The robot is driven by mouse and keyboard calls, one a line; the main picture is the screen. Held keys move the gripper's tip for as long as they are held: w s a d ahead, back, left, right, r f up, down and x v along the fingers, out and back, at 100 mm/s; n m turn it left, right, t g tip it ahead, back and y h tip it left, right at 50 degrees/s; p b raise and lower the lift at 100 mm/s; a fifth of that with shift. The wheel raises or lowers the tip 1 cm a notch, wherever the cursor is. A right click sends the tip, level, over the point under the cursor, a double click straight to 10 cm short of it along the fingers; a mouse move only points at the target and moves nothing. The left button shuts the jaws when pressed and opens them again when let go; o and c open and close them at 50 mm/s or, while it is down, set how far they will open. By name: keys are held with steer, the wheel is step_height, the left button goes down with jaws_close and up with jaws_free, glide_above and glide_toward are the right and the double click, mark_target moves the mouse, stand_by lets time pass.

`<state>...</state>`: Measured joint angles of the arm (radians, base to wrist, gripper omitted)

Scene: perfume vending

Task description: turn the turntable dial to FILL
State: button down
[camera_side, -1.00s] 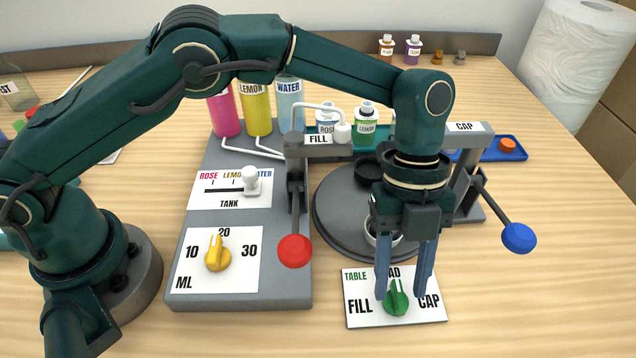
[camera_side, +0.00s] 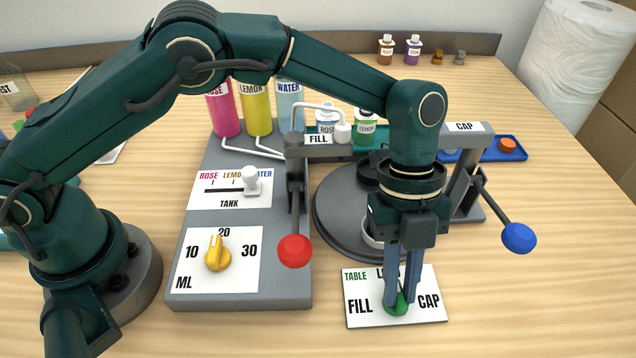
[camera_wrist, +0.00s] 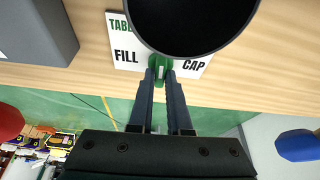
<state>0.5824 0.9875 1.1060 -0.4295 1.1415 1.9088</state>
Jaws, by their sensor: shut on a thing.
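The green turntable dial (camera_side: 397,306) sits on a white card (camera_side: 430,310) marked TABLE, FILL, CAP and a partly hidden top label. My gripper (camera_side: 401,302) points down over the card with its fingers shut on the dial. The fingers hide most of the dial, so its pointer direction is hard to read in the side view. In the wrist view the fingertips close on the dial (camera_wrist: 160,67), between the words FILL and CAP. The round grey turntable (camera_side: 335,222) lies just behind, partly hidden by my gripper.
A red-knobbed lever (camera_side: 294,250) stands left of my gripper and a blue-knobbed lever (camera_side: 518,238) right of it. The grey base with the yellow ML dial (camera_side: 218,254) is to the left. Bare table lies right of the card.

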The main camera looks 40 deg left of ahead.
mark_target(401, 293)
steer(key=n+t, duration=0.1)
steer(key=n, duration=0.4)
steer(key=shift+s+a+n+t+h, duration=0.2)
steer(key=shift+n+t+h, duration=0.1)
steer(key=shift+t+h, duration=0.1)
steer(key=n+t, duration=0.1)
steer(key=n, duration=0.1)
steer(key=n+t, duration=0.1)
steer(key=n, duration=0.2)
steer(key=shift+d, duration=0.1)
steer(key=shift+n, duration=0.4)
steer(key=c, duration=0.9)
jaws_free()
steer(key=shift+o, duration=0.2)
steer(key=shift+r, duration=0.15)
steer(key=v, duration=0.3)
steer(key=shift+r, duration=0.35)
steer(key=shift+s+a+r, duration=0.2)
steer(key=shift+a+r, duration=0.2)
steer(key=shift+r, duration=0.1)
